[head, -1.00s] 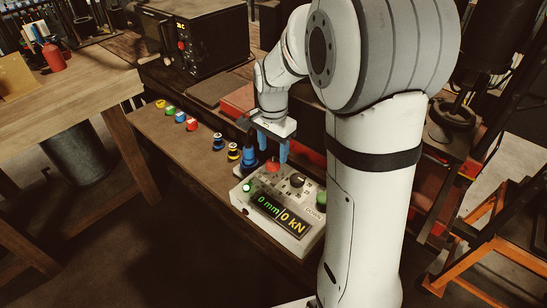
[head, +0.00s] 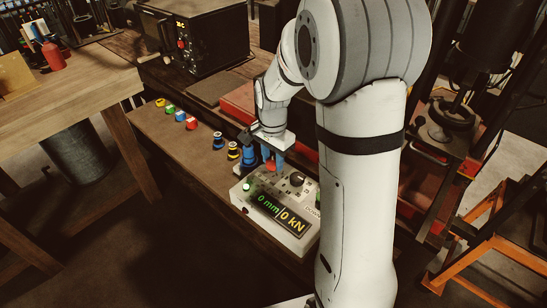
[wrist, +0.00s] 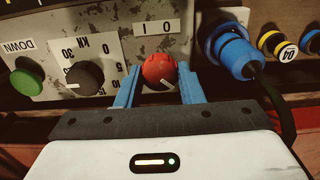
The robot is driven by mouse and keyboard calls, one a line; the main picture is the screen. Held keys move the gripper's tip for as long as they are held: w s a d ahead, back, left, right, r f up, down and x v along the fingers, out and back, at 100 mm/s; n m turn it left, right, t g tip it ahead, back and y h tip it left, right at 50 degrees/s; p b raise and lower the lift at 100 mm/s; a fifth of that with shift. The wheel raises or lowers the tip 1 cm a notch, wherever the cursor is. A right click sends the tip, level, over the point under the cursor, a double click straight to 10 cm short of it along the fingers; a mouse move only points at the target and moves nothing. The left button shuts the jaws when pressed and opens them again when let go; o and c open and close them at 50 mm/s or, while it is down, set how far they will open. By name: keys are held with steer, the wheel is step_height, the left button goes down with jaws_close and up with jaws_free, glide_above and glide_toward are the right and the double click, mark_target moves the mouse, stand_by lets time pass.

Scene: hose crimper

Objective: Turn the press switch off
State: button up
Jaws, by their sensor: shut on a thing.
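The press switch is a red rotary knob (wrist: 159,70) on the grey control box (wrist: 190,40), next to a white plate marked I and 0, seen upside down in the wrist view. A white mark shows on the knob's near edge, slightly right. My gripper (wrist: 160,84) is shut on the knob, with one blue finger on each side. In the head view my gripper (head: 272,162) reaches down to the back of the box, and the red knob (head: 271,167) is partly hidden by the fingers.
A black dial (wrist: 84,77) and a green DOWN button (wrist: 27,77) lie left of the knob in the wrist view. A blue plug with a cable (wrist: 232,52) is close on the right. Several coloured dies (head: 180,116) line the bench.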

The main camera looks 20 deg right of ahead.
steer(key=c, duration=0.3)
steer(key=shift+n, duration=0.3)
steer(key=n+b, duration=0.1)
steer(key=n, duration=0.7)
steer(key=shift+b, duration=0.4)
steer(key=n, duration=0.4)
steer(key=shift+n+b, duration=0.3)
steer(key=shift+b, duration=0.05)
steer(key=n, duration=0.4)
steer(key=shift+w+r+n, duration=0.1)
steer(key=shift+n, duration=0.2)
